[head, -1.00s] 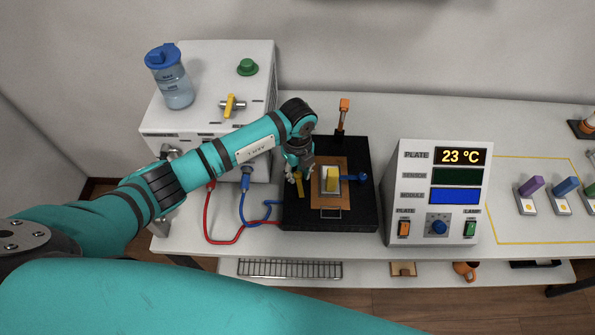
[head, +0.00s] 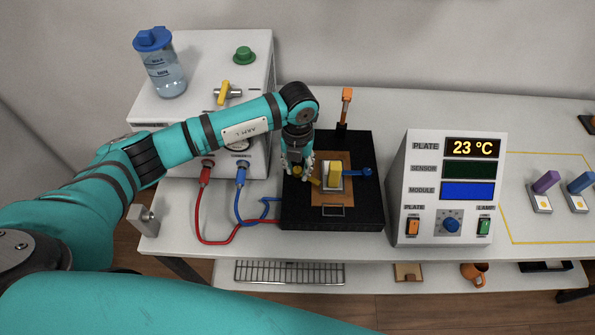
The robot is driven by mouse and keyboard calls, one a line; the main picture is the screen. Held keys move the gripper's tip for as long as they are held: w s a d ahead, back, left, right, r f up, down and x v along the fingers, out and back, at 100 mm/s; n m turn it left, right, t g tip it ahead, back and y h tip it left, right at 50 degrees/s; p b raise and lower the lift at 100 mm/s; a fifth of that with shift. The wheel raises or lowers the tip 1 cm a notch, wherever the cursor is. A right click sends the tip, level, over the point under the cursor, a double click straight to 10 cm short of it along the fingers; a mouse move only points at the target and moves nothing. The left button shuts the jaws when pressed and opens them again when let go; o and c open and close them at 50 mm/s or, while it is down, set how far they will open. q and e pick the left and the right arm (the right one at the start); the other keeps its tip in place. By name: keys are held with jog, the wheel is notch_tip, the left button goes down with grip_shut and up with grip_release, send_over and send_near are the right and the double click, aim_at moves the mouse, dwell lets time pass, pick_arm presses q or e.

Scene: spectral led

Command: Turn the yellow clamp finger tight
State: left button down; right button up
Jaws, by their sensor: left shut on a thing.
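My left gripper (head: 298,172) points down over the left part of the black plate fixture (head: 357,214). It is shut on the yellow clamp (head: 313,181). The clamp's yellow bar slants right and down from the fingertips, towards the yellow block (head: 334,175); the fingers hide part of the clamp. The block sits in a pale frame on a copper-coloured plate (head: 333,198). I cannot tell whether the bar touches the block or its frame. My right gripper is not in view.
A blue-knobbed part (head: 366,172) is right of the block, and an orange-tipped lever (head: 346,96) stands behind the fixture. Red (head: 201,215) and blue (head: 243,203) hoses lie at its left. The control box (head: 446,190), reading 23 °C, stands close on the right.

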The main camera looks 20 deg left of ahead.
aim_at(298, 169)
pick_arm(q)
jog(key=m+b, duration=0.6)
jog(key=shift+f, duration=0.2)
jog(key=m+b, duration=0.2)
jog(key=m, duration=0.1)
jog(key=shift+r+b, duration=0.1)
jog(key=shift+b, duration=0.2)
jog(key=shift+r+m+b, duration=0.1)
jog(key=shift+m+b, duration=0.45)
jog(key=shift+m, duration=0.15)
jog(key=shift+r, duration=0.1)
jog(key=c, duration=1.1)
grip_release()
jog(key=shift+d, duration=0.1)
notch_tip(298, 169, up, 12)
